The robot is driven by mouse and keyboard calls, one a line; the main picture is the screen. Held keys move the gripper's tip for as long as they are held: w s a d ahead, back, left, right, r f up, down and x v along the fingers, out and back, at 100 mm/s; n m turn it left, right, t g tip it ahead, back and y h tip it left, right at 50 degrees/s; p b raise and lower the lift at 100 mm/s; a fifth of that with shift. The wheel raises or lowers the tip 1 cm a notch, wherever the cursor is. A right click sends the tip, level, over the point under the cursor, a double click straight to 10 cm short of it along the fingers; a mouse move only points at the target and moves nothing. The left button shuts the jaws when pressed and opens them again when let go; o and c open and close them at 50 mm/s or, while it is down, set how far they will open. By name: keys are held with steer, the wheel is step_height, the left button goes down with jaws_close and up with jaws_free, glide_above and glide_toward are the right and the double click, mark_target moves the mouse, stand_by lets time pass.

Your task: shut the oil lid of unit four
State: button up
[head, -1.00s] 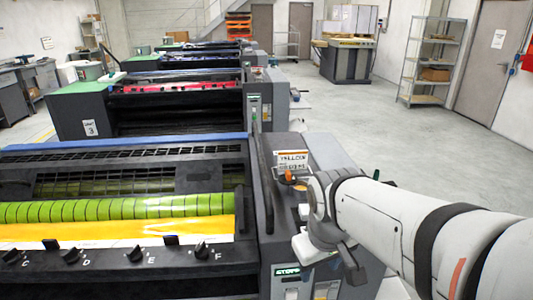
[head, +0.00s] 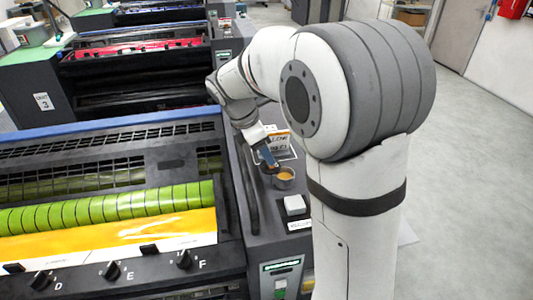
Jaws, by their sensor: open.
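The nearest unit, with yellow ink on its rollers (head: 120,230), fills the front left in the head view. On its right side cover stands a round oil cup (head: 284,180) with amber inside, its top uncovered. My gripper (head: 268,161) is open, pointing down just behind and left of the cup. I cannot tell whether it touches anything. The lid is not clearly visible; my gripper covers the spot just behind the cup. A sign (head: 281,138) with an orange top edge stands behind the gripper.
A white block (head: 295,205) sits on the cover in front of the cup. A dark rail (head: 245,185) runs along the left. A control panel with a green button (head: 281,283) is at the front. Open floor (head: 460,190) lies right.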

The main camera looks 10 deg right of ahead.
steer(key=shift+x, duration=1.45)
steer(key=shift+c, duration=0.4)
steer(key=c, duration=0.9)
